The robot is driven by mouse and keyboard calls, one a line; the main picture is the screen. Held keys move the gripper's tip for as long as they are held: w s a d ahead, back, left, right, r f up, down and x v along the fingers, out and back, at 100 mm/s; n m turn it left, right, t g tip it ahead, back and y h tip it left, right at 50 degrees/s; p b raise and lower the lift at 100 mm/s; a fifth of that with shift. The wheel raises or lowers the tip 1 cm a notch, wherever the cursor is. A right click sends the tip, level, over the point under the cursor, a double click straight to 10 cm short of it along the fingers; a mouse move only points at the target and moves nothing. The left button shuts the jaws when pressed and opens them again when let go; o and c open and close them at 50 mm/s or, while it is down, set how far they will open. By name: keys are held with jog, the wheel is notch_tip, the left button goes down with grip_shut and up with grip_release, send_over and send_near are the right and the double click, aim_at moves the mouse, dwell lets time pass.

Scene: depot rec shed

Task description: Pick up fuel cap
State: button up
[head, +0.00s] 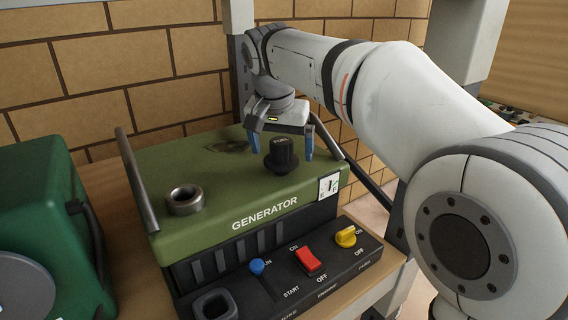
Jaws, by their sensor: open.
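The fuel cap (281,156) is a black, knobbed cap on the top of the green generator (230,195), right of its middle. My gripper (279,150) is over it with its two blue fingers apart, one on each side of the cap in the picture. The jaws are open and hold nothing. I cannot tell from this one view how far down the fingertips reach beside the cap.
An open metal filler neck (185,200) stands on the generator's left. Metal handle bars rise at its left (137,180) and right sides. A green machine (45,220) stands left.

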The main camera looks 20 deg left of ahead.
jog(key=shift+x, duration=0.85)
jog(key=shift+c, duration=0.4)
jog(key=c, duration=1)
jog(key=shift+r, duration=0.1)
